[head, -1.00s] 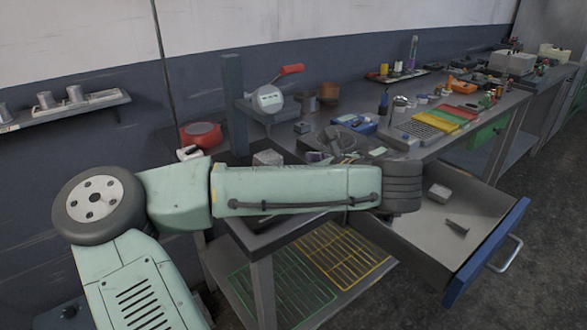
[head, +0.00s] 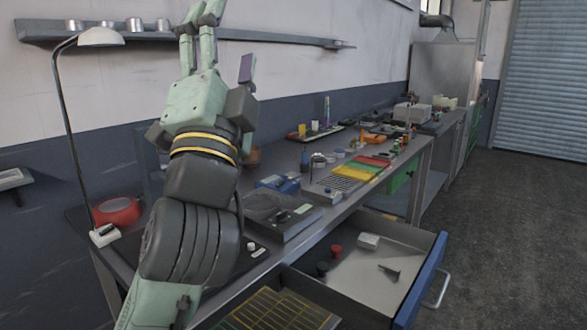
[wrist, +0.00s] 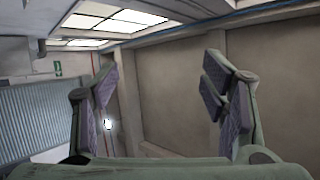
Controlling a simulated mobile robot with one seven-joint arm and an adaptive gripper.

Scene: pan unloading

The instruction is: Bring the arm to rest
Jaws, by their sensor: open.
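My gripper (head: 222,38) is raised high in the head view, its fingers pointing up in front of the wall and the wall shelf. The fingers are spread apart with nothing between them. In the wrist view my gripper (wrist: 162,100) is also open and empty, with purple pads on the fingers. The wall, ceiling windows and a shutter door show beyond it. My arm stands upright at the left of the workbench and hides part of it.
The workbench (head: 345,205) holds a red pan (head: 117,211), a lamp (head: 100,38), a blue device (head: 278,183) and coloured trays (head: 352,172). A drawer with a blue front (head: 420,281) stands open, holding several small items. The floor (head: 520,230) at right is clear.

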